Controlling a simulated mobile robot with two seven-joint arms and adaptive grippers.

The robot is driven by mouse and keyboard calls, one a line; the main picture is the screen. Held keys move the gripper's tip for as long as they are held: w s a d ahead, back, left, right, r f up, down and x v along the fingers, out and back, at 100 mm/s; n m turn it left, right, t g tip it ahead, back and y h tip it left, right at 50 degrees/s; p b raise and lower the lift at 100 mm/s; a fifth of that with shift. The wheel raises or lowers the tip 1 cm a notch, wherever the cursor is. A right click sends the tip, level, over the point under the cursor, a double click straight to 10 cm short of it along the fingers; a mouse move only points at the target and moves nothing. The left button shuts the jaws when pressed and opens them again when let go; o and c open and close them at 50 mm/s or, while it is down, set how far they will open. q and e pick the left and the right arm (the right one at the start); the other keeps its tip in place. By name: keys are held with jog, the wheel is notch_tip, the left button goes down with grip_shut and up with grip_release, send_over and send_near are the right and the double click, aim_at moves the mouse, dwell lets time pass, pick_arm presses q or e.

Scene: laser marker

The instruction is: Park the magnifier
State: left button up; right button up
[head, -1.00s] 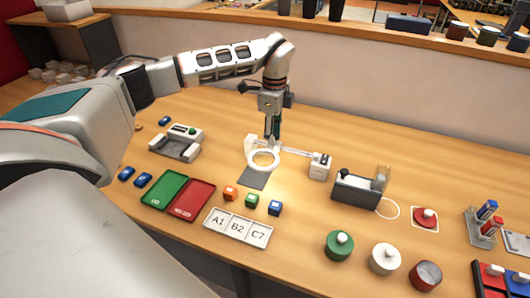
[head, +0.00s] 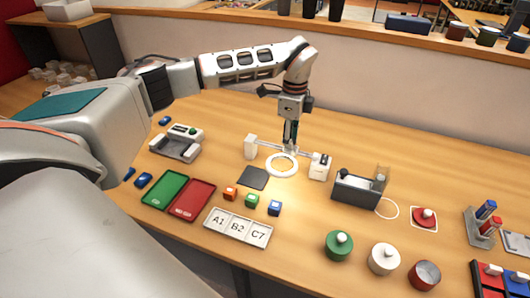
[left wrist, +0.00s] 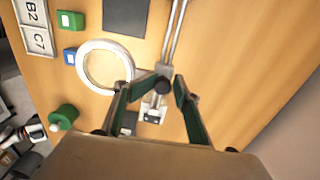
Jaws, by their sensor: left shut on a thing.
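The magnifier is a white ring (head: 281,175) on a slim rail (head: 268,145) that runs between a white left post (head: 250,147) and a white right post (head: 319,168). My left gripper (head: 290,149) points down at the rail and is shut on the magnifier's carriage, just behind the ring. The ring sits right of the dark square pad (head: 252,178), clear of it, and nearer the right post. In the left wrist view the ring (left wrist: 81,68) lies beside the fingertips (left wrist: 163,86), and the pad (left wrist: 125,17) is bare. The fingers partly hide the carriage.
Orange, green and blue cubes (head: 275,208) stand in front of the pad, behind the lettered tray (head: 237,228). Green and red trays (head: 190,200) lie to the left. A dark tape dispenser (head: 356,188) stands close right of the right post. The table behind the rail is clear.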

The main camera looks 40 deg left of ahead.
pick_arm(q)
jog(key=shift+w+d+f, duration=0.1)
jog(key=shift+w+d, duration=0.15)
jog(key=shift+d, duration=0.35)
jog(key=shift+w+d+f, duration=0.1)
jog(key=shift+w+d, duration=0.15)
jog(key=shift+d, duration=0.3)
jog(key=o, duration=0.5)
jog(key=shift+w+f, duration=0.1)
notch_tip(320, 180, up, 7)
jog(key=p, duration=0.2)
jog(key=shift+d, duration=0.1)
